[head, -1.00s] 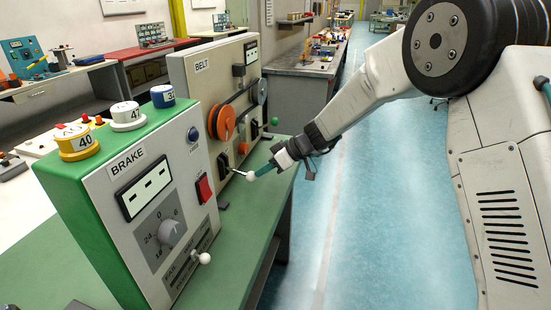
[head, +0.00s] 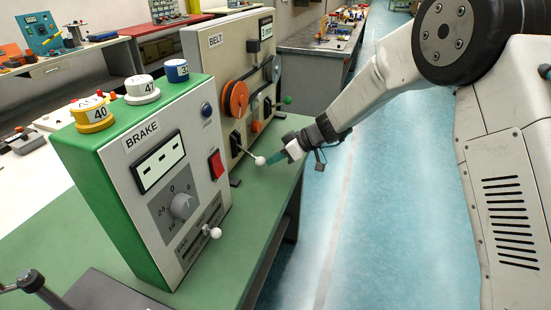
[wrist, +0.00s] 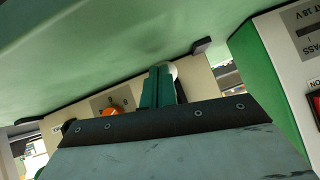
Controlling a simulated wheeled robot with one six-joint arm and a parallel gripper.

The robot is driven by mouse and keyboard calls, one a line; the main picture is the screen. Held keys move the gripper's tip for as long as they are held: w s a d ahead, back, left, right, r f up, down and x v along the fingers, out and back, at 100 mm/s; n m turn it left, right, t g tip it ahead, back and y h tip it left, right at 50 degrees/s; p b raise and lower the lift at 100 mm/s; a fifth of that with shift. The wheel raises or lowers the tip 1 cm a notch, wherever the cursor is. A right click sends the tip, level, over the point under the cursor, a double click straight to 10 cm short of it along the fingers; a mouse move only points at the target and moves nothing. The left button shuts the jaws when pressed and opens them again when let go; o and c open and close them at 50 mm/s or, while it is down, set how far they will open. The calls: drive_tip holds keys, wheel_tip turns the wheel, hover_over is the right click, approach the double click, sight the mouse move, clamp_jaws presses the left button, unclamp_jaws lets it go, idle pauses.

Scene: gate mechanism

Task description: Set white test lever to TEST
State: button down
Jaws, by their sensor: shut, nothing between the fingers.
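Two levers with white ball tips show in the head view. One ball (head: 260,161) is on a thin rod from the dark plate low on the front of the beige BELT box (head: 213,62). The other ball (head: 215,232) is at the foot of the green and white BRAKE box (head: 125,165). Which one is the test lever I cannot tell for sure. My gripper (head: 268,160) is shut and empty, its teal fingers at the BELT lever's ball. In the wrist view the shut fingers (wrist: 157,87) partly hide that ball (wrist: 173,71); contact cannot be made out.
Both boxes stand on a green bench (head: 60,250). An orange wheel (head: 235,98) and a green knob (head: 287,99) are above the BELT lever. A dark panel and a black-knobbed rod (head: 30,281) are at lower left. The blue floor on the right is clear.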

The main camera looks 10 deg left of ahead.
drive_tip(key=v, duration=0.4)
drive_tip(key=shift+w+d+r, duration=0.2)
drive_tip(key=shift+w+r, duration=0.05)
drive_tip(key=shift+r, duration=0.05)
drive_tip(key=d, duration=0.9)
drive_tip(key=shift+s+r, duration=0.15)
drive_tip(key=shift+s, duration=0.15)
